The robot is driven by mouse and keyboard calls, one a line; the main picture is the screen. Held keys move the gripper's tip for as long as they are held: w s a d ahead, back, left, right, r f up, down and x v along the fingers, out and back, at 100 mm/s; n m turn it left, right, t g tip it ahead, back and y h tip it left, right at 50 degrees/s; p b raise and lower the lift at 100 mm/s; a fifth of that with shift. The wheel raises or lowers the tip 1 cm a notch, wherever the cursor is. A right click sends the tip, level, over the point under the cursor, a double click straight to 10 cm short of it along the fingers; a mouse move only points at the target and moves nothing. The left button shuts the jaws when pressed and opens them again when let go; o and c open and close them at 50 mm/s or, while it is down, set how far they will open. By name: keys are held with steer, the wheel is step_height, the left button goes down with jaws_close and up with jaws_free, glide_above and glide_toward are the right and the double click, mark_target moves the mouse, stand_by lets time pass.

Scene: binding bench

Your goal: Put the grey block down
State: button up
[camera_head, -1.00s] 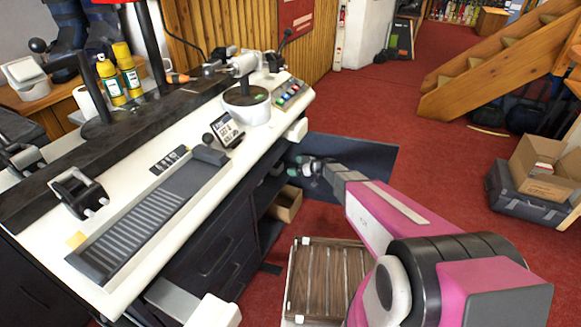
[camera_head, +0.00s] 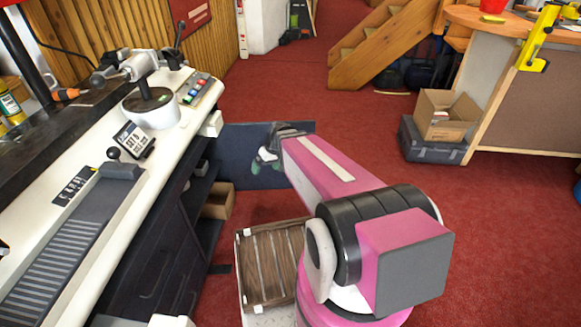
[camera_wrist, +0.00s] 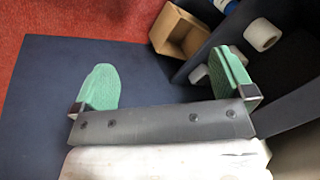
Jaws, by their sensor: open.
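My gripper (camera_head: 268,152) is held low in front of a dark blue panel beside the bench. In the wrist view my gripper (camera_wrist: 165,82) is open, with its two green finger pads wide apart and nothing between them. The flat dark blue panel (camera_wrist: 50,100) lies behind the fingers. I cannot make out a loose grey block at my gripper in either view. A dark grey block-like piece (camera_head: 122,171) sits at the far end of the ribbed strip on the bench; I cannot tell whether it is the task's block.
The white-topped bench (camera_head: 75,235) has open shelves. A cardboard box (camera_head: 218,200) sits low beside them, also in the wrist view (camera_wrist: 168,25), near a white roll (camera_wrist: 262,34). A slatted wooden tray (camera_head: 268,262) is near my arm's base. Red floor (camera_head: 480,240) is clear at right.

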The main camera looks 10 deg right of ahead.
steer(key=s+d+r+m+h, duration=0.4)
steer(key=s+d, duration=0.3)
steer(key=d, duration=0.1)
steer(key=shift+d+r+m, duration=0.3)
steer(key=shift+r+m, duration=0.1)
